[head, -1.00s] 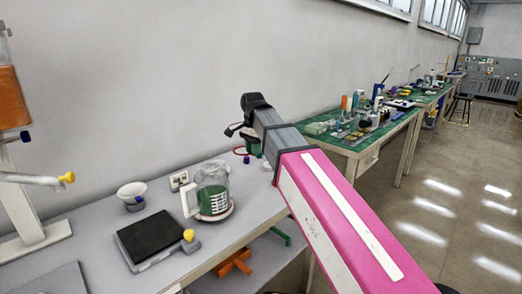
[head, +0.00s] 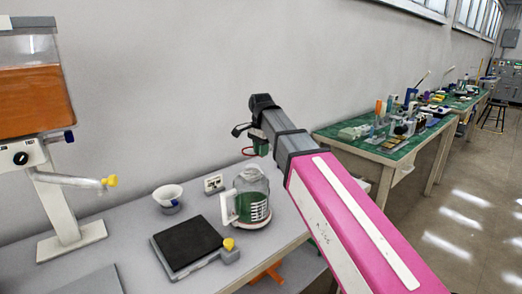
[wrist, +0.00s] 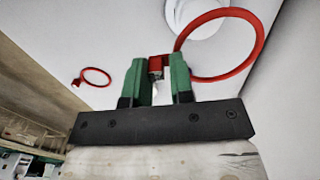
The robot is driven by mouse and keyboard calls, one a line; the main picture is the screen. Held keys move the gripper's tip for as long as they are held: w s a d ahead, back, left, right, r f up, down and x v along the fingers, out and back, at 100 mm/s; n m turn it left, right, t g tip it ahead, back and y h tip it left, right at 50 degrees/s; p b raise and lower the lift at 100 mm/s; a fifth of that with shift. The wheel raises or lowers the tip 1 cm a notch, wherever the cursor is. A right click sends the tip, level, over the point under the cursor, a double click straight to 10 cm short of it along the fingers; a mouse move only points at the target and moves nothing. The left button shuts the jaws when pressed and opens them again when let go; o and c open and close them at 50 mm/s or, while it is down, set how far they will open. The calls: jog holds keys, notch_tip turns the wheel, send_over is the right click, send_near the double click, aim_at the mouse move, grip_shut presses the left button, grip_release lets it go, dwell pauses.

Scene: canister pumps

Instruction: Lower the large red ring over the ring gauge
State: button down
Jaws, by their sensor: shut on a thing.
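In the wrist view, my gripper (wrist: 158,75) has its green fingers shut on the red tab of the large red ring (wrist: 257,45). The ring sticks out to the right of the fingers. A pale round object (wrist: 200,18) lies partly behind the ring; I cannot tell whether it is the ring gauge. A smaller red ring (wrist: 97,77) with its own tab is apart, to the left. In the head view, my gripper (head: 259,146) is small and partly hidden by my arm. Part of a red ring (head: 246,151) shows just left of it.
On the grey bench are a glass jug (head: 250,199) with green contents, a black-topped scale (head: 187,240), a white bowl (head: 168,193) and a socket box (head: 213,183). A dispenser (head: 32,90) with orange contents stands left. A cluttered green-topped table (head: 390,150) is at the right.

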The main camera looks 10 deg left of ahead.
jog(key=shift+f, duration=2.9)
jog(key=shift+f, duration=2)
jog(key=c, duration=0.9)
grip_release()
jog(key=shift+w+a, duration=0.1)
jog(key=c, duration=0.4)
jog(key=shift+o, duration=0.2)
jog(key=shift+r, duration=0.1)
